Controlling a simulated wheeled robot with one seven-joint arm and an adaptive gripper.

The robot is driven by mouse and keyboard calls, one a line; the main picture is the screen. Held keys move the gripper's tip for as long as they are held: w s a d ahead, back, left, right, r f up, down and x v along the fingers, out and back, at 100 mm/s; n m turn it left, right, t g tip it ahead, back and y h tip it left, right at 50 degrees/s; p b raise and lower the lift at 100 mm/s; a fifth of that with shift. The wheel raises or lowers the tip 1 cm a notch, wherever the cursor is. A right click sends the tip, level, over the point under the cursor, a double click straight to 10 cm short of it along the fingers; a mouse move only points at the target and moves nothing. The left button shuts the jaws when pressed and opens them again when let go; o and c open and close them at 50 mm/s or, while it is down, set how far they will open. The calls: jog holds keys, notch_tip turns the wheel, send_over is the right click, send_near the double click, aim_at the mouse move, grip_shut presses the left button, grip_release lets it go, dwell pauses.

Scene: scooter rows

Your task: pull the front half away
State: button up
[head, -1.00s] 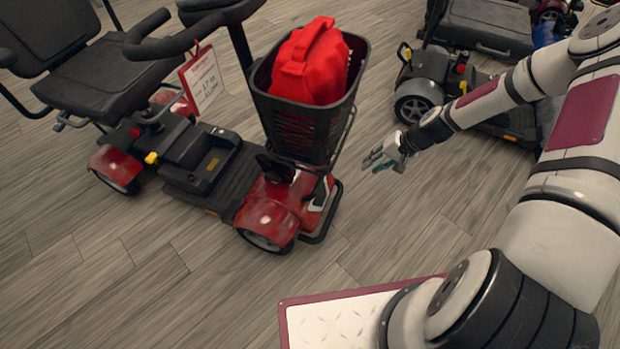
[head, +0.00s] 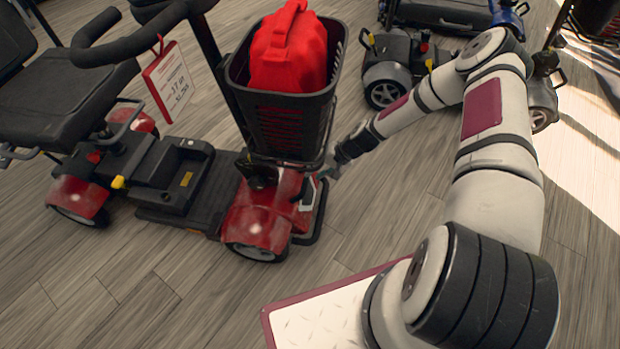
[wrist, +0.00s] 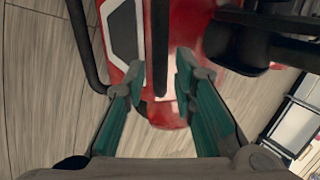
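The front half (head: 258,214) of the red scooter stands on the floor left of centre in the head view, still joined to the rear half (head: 85,195). Its red body also fills the top of the wrist view (wrist: 190,35). My gripper (head: 326,172) is at the scooter's front, just below the basket, and its fingers are partly hidden there. In the wrist view my gripper (wrist: 160,80) is open, with green-padded fingers apart. A thin black upright bar (wrist: 160,45) shows between the fingertips; I cannot tell whether either finger touches it.
A price tag (head: 170,82) hangs from the handlebar. Another scooter (head: 390,72) stands behind my arm. The wooden floor (head: 110,290) in front is clear.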

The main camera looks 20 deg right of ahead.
aim_at(311, 182)
jog(key=shift+b+x, duration=0.45)
jog(key=shift+x, duration=1.45)
jog(key=shift+c, duration=0.6)
grip_shut()
